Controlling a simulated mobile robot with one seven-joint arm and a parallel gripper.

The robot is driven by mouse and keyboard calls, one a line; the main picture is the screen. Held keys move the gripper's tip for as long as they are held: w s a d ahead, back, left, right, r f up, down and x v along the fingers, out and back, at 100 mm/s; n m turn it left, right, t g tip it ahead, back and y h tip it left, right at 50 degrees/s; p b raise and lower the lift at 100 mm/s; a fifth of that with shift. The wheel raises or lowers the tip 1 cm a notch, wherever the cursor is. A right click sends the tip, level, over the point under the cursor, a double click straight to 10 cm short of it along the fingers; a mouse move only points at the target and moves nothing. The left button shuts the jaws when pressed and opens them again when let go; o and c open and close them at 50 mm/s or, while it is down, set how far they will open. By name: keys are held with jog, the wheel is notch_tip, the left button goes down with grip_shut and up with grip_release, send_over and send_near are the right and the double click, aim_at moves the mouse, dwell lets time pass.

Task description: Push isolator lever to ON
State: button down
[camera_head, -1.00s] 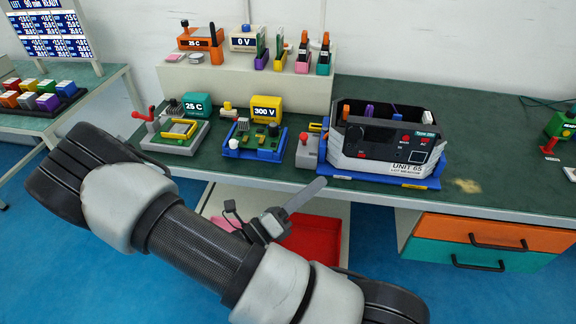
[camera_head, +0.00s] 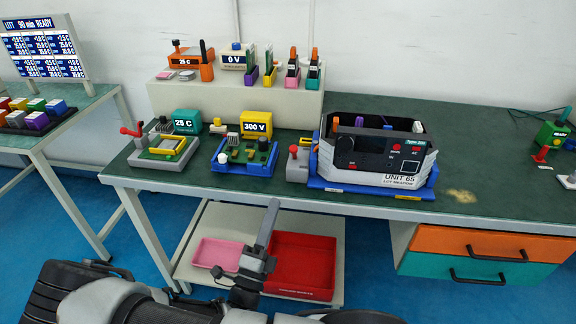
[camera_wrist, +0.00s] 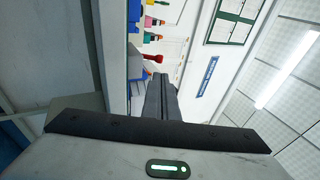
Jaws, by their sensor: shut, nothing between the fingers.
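A grey box with a red knob (camera_head: 294,150) stands on the bench, just left of the blue-trayed unit labelled UNIT 65 (camera_head: 385,160). No ON or OFF marking is legible, so I cannot tell which is the isolator. My gripper (camera_head: 271,207) is shut and empty, in front of and below the bench edge, apart from both. In the wrist view, my shut fingers (camera_wrist: 161,78) point toward the bench, and a red handle (camera_wrist: 152,57) shows just beyond them.
A blue tray with a circuit board (camera_head: 245,158) and a yellow 300 V box (camera_head: 257,124) stand between the two. A raised shelf (camera_head: 235,100) is behind. A red bin (camera_head: 302,262) and a pink bin (camera_head: 217,253) lie below the bench.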

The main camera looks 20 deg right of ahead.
aim_at(292, 152)
jog(key=b+x, duration=0.1)
jog(key=x, duration=1.2)
jog(key=shift+s+b, duration=0.1)
jog(key=shift+b, duration=0.25)
jog(key=shift+a+r+p, duration=0.1)
jog(key=shift+r+p, duration=0.15)
jog(key=shift+p, duration=0.35)
